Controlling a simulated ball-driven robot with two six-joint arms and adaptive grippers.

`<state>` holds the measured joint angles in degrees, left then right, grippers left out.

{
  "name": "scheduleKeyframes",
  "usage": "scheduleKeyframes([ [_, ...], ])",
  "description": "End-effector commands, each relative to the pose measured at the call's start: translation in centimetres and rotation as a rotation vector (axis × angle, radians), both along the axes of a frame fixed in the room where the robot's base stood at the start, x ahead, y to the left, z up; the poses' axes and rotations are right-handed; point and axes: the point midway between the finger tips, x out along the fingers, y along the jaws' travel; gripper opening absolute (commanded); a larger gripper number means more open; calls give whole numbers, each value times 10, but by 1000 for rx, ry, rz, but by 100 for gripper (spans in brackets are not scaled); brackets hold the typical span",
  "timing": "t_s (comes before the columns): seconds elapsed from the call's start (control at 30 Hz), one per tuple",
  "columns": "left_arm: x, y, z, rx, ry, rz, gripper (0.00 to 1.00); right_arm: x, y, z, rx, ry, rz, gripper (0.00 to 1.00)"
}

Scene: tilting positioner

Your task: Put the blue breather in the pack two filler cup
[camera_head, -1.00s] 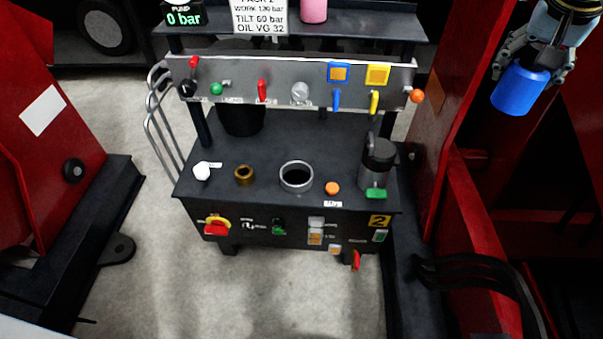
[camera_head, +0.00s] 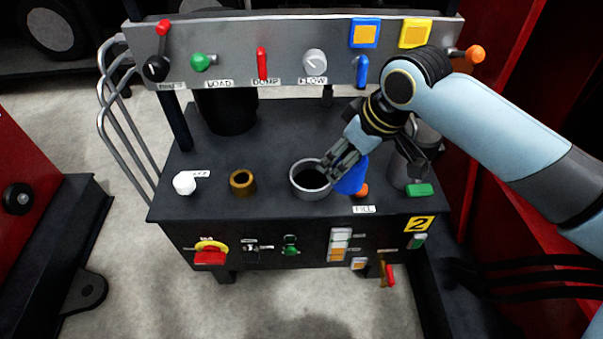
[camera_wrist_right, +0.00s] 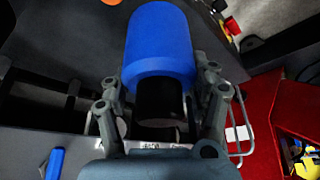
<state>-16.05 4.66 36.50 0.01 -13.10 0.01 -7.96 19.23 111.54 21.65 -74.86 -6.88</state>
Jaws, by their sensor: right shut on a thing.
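The blue breather (camera_head: 351,178) is a blue cap-like cylinder with a black lower part, seen large in the right wrist view (camera_wrist_right: 160,42). My right gripper (camera_head: 345,165) is shut on it. In the head view the breather is just right of the filler cup (camera_head: 310,178), a grey metal ring with a dark opening on the pack's top plate. My gripper's fingers partly cover the breather and the cup's right rim. I cannot tell the breather's exact height above the plate. My left gripper is not in view.
A brass fitting (camera_head: 243,182) and a white knob (camera_head: 184,183) stand left of the cup. An orange button (camera_head: 361,190) and a green-tabbed grey canister (camera_head: 418,190) are to the right. A grey panel (camera_head: 290,70) with levers rises behind.

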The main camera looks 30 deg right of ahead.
Motion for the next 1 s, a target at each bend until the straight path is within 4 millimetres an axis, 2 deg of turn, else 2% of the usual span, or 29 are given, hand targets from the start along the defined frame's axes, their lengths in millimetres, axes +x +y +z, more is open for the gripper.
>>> scheduleKeyframes([
  [0.03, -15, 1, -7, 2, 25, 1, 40, 12, 2, -9, 4, -3, -1, 19],
  [0.1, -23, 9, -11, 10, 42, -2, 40, 29, 4, -20, 5, -2, -3, 19],
  [0.3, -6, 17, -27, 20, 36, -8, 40, 77, 7, -50, 3, 1, -2, 19],
  [0.43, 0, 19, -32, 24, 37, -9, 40, 97, 8, -60, 1, 1, -3, 19],
  [0.57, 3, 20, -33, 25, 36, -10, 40, 105, 9, -64, 1, 0, -2, 19],
  [0.7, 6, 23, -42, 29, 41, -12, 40, 104, 9, -87, 1, 4, -2, 19],
  [0.8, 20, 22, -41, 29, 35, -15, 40, 105, 9, -99, 1, 3, -2, 19],
  [1.0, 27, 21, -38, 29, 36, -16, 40, 106, 9, -102, 1, -1, -2, 19],
])
